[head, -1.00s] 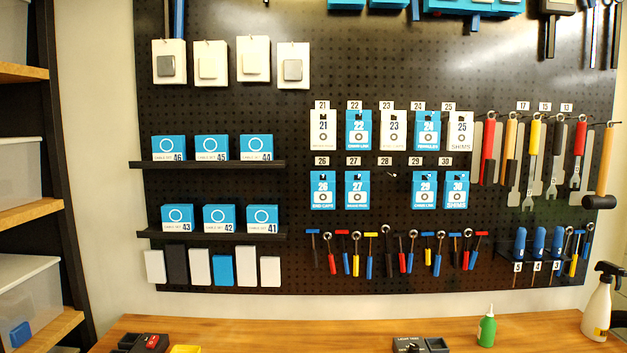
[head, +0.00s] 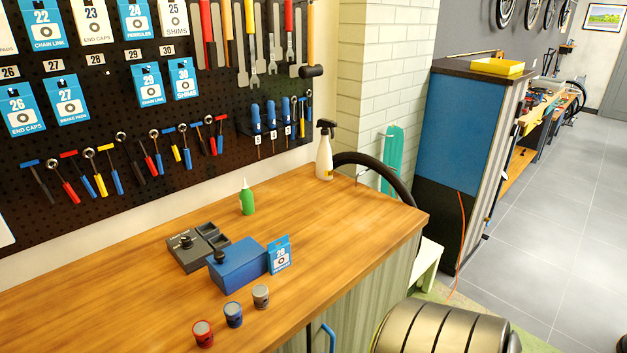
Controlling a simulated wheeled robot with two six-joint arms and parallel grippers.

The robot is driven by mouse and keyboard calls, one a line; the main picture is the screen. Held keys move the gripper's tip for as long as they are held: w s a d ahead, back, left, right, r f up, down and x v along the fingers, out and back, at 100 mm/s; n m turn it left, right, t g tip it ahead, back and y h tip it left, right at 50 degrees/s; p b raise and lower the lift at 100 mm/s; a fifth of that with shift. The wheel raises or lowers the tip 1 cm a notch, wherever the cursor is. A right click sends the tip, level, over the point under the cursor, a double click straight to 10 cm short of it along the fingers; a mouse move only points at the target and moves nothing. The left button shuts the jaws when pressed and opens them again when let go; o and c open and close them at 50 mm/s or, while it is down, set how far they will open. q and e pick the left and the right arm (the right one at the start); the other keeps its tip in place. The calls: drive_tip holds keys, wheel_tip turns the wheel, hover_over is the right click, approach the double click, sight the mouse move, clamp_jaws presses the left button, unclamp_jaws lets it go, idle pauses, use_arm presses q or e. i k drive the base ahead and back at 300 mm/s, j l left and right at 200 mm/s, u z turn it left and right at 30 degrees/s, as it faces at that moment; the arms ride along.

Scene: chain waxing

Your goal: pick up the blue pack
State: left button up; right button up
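A small blue and white pack (head: 279,255), its number seeming to read 28, stands on the wooden workbench (head: 340,230). It is upright against or close beside the right end of a blue box (head: 238,264); I cannot tell if they touch. Other blue packs hang on the pegboard, such as pack 26 (head: 22,108), pack 27 (head: 68,100) and pack 30 (head: 183,78). The spot under label 28 (head: 96,59) has no pack. Neither of my grippers is in view.
A dark grey tray (head: 192,250) lies left of the blue box. A green bottle (head: 247,198) and a white spray bottle (head: 325,150) stand behind. The bench's right part is clear.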

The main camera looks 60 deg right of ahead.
sight(280, 257)
drive_tip(key=z, duration=1.6)
